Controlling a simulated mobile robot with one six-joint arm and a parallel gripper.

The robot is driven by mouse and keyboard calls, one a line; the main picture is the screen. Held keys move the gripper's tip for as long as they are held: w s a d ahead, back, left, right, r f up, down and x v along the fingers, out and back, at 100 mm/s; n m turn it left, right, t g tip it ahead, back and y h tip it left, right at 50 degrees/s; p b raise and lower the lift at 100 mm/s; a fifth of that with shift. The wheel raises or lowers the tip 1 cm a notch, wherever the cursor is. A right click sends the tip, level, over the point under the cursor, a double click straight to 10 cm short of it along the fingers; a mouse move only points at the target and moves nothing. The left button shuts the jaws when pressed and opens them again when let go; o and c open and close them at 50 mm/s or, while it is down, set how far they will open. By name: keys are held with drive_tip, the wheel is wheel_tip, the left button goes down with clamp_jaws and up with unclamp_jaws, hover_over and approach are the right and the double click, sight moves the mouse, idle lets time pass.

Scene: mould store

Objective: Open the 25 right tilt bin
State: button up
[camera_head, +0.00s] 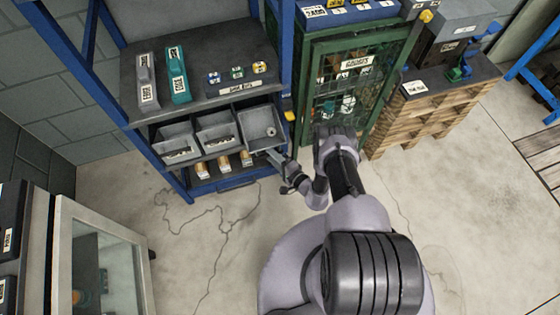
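Three grey tilt bins sit side by side under the shelf of a blue rack: the left bin (176,135), the middle bin (215,124) and the right bin (252,140). The right bin shows a broad pale rim and a small round thing inside. It looks tipped further out than the other two. No number on it can be read. My gripper (268,155) is at the lower front edge of the right bin, reaching in from the right. It is small and partly merged with the bin's edge, so contact and finger opening cannot be made out.
Above the bins, a shelf (215,62) holds a grey box (147,80), a teal box (178,75) and small items. Yellowish objects (224,163) stand below the bins. A green mesh cabinet (345,90) is close right. Floor in front (200,225) is clear.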

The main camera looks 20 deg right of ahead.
drive_tip(key=p+v, duration=0.4)
drive_tip(key=v, duration=1.3)
drive_tip(key=shift+p, duration=0.35)
drive_tip(key=shift+r, duration=0.1)
drive_tip(key=shift+c, duration=0.4)
